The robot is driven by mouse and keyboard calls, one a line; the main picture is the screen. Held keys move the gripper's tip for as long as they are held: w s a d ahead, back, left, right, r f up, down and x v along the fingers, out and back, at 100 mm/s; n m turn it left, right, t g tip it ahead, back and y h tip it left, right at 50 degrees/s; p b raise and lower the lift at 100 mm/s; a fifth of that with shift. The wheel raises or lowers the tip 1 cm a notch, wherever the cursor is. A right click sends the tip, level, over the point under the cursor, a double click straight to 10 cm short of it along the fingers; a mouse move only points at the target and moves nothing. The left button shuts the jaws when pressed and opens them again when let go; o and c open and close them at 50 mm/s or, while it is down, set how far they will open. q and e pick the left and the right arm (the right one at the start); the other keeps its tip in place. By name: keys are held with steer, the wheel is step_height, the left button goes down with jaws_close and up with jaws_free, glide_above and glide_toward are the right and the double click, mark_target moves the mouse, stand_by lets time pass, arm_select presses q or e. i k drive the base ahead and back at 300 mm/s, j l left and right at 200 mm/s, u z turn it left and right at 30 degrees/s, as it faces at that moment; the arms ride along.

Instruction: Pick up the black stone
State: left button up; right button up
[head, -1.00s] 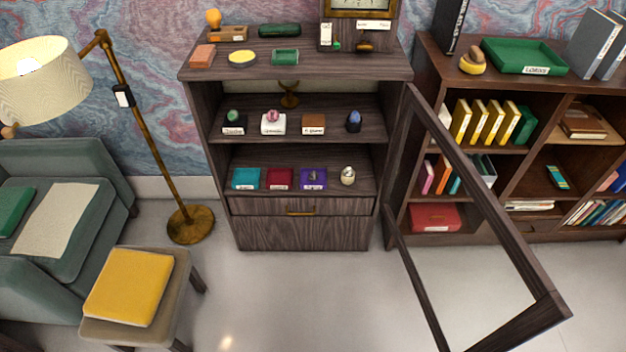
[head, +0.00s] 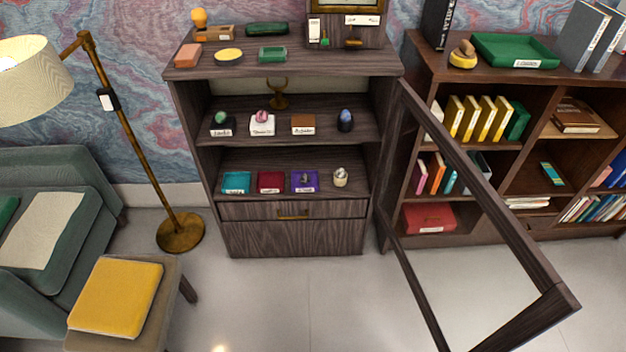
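A dark, rounded stone (head: 346,120) with a bluish top stands at the right end of the cabinet's upper inner shelf in the head view. It is the darkest stone I can make out there, though it looks dark blue to black. A small dark piece on the purple tray (head: 305,187) below is too small to identify. Neither of my grippers is in view.
The cabinet's glass-framed door (head: 480,190) stands open to the right, jutting into the floor space. A floor lamp (head: 180,232), armchair (head: 60,190) and stool with a yellow cushion (head: 117,297) are at left. A bookcase (head: 430,80) is at right. Floor before the cabinet is clear.

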mark_target(304, 178)
steer(key=z, duration=1.6)
steer(key=j, duration=1.85)
steer(key=k, duration=0.05)
